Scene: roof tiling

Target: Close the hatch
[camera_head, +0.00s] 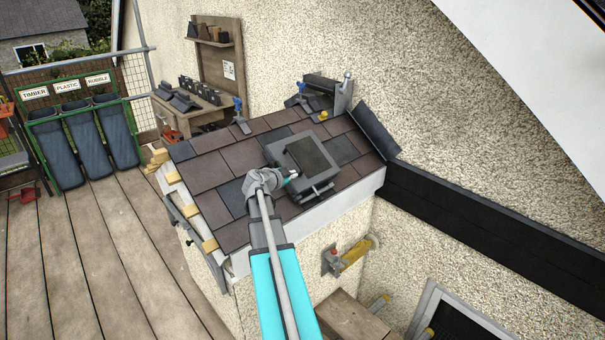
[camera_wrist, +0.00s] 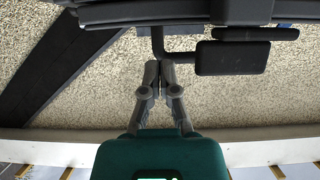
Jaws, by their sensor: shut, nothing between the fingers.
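The hatch (camera_head: 305,160) is a grey-framed box with a dark top panel, set in the tiled roof. I cannot tell from the head view whether its lid is fully down. A bar-like handle (camera_head: 319,192) runs along its near edge. My gripper (camera_head: 291,178) is at the hatch's left near side, partly hidden by my wrist. In the wrist view my gripper (camera_wrist: 154,68) is shut and empty, its fingertips beside a dark bent bar (camera_wrist: 178,56). A dark block (camera_wrist: 232,58) is just right of the fingers. I cannot tell whether they touch the bar.
Brown and dark tiles (camera_head: 215,180) surround the hatch. Blue-handled clamps (camera_head: 239,112) and a dark box (camera_head: 322,88) are along the roof's back edge. A pebbled wall (camera_head: 450,120) rises behind. A workbench (camera_head: 190,115) and labelled bins (camera_head: 90,140) are at left.

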